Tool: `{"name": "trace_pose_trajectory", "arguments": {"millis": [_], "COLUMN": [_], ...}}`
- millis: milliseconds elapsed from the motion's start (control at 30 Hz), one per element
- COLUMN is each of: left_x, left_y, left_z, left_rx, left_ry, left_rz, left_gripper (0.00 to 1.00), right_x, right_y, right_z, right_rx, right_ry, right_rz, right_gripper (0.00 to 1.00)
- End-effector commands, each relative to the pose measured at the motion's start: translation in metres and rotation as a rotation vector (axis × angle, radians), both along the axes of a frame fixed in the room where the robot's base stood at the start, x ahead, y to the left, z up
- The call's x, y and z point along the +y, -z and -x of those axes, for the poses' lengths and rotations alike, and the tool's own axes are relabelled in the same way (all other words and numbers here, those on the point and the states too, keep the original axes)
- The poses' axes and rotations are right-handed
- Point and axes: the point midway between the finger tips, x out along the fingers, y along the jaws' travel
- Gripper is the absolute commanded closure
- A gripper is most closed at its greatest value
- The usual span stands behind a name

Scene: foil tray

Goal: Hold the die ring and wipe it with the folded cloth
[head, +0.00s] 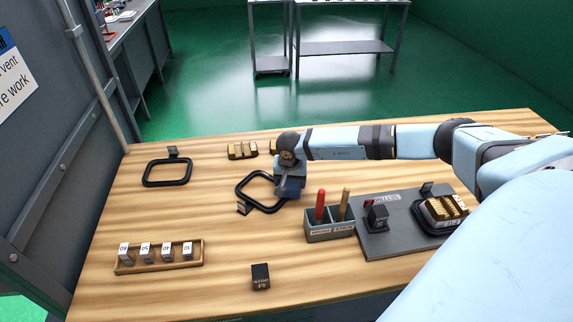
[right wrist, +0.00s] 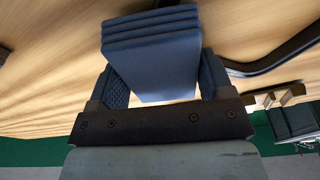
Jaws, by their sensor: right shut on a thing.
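My right gripper (head: 284,178) is shut on the folded cloth (head: 293,188), a dark blue stack of layers. The cloth fills the space between the jaws in the right wrist view (right wrist: 152,65). A black squarish die ring (head: 240,184) with a small tab lies mid-table, and the gripper and cloth are at its right side, hiding part of it. I cannot tell whether the cloth touches the ring. A black bar of a ring also shows beside the cloth in the right wrist view (right wrist: 280,58). My left gripper is not in view.
Another black ring (head: 146,171) lies at left. A third surrounds brass-coloured blocks (head: 445,209) on a grey mat (head: 385,244). A grey holder (head: 330,233) has red and tan handles. A wooden rack (head: 160,266) holds labelled blocks. A dark block (head: 261,277) stands at the front.

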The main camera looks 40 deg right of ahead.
Motion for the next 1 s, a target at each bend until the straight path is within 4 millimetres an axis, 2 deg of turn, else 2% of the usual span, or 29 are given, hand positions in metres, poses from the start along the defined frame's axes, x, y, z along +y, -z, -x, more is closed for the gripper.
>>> {"name": "trace_pose_trajectory", "arguments": {"millis": [167, 433, 667, 1000], "left_x": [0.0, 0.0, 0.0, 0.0], "left_y": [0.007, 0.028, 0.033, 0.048], "left_z": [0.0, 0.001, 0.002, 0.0], "left_rx": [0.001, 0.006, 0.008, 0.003], "left_ry": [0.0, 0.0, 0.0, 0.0], "left_rz": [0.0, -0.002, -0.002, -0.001], "left_gripper": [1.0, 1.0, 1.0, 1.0], "right_x": [0.002, 0.007, 0.01, 0.015], "right_y": [0.002, 0.003, 0.002, 0.0], "right_z": [-0.007, -0.029, -0.036, -0.061], "right_rx": [-0.003, -0.005, -0.004, -0.005], "right_ry": [0.001, 0.001, -0.001, 0.0], "right_rz": [-0.001, -0.002, -0.003, -0.002], "right_gripper": [0.45, 0.45, 0.45, 0.45]}}
